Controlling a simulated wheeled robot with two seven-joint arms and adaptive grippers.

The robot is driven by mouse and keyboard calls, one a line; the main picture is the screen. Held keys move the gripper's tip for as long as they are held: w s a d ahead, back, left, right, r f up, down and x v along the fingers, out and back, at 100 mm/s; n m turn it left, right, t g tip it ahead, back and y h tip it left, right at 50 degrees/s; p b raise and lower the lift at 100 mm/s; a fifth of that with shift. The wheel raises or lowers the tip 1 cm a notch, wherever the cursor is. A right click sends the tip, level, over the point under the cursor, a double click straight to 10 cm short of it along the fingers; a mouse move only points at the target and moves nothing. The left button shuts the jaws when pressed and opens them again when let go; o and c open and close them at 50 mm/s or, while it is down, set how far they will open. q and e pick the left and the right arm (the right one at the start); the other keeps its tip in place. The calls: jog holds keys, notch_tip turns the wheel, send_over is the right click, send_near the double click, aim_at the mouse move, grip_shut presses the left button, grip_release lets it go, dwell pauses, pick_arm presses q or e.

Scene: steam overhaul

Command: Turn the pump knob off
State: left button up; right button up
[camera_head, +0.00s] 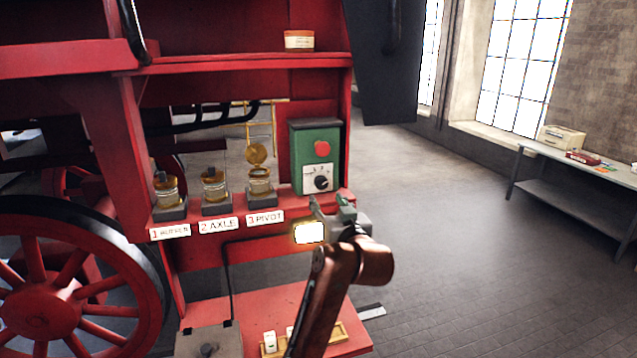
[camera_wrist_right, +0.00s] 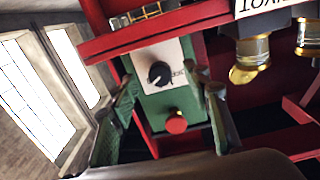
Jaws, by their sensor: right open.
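The green pump control box (camera_head: 301,150) stands on the red ledge of the engine. On its front are a red button (camera_head: 322,149) and, below it on a white plate, the black pump knob (camera_head: 321,183). My right gripper (camera_head: 333,206) is open and empty, just below and in front of the box. In the right wrist view, which shows the box upside down, the knob (camera_wrist_right: 159,74) lies beyond and between the two spread fingers (camera_wrist_right: 166,108); they look apart from it. The knob's setting is too small to read. My left gripper is not in view.
Several brass oilers stand left of the box, including the pivot oiler (camera_head: 260,180) with its raised round lid. Labels hang below them. A spoked red wheel (camera_head: 60,300) is at lower left. A grey side table (camera_head: 560,158) is at right, with open floor before it.

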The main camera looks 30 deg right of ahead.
aim_at(322, 185)
jog(key=w, duration=0.2)
jog(key=w+d+r, duration=0.1)
jog(key=w, duration=0.1)
jog(key=w+d+p, duration=0.1)
jog(key=w, duration=0.1)
jog(key=shift+d+r, duration=0.15)
jog(key=shift+r, duration=0.2)
jog(key=shift+w+d, duration=0.15)
jog(key=shift+w, duration=0.45)
jog(key=shift+c, duration=0.6)
jog(key=c, duration=1)
jog(key=shift+c, duration=0.2)
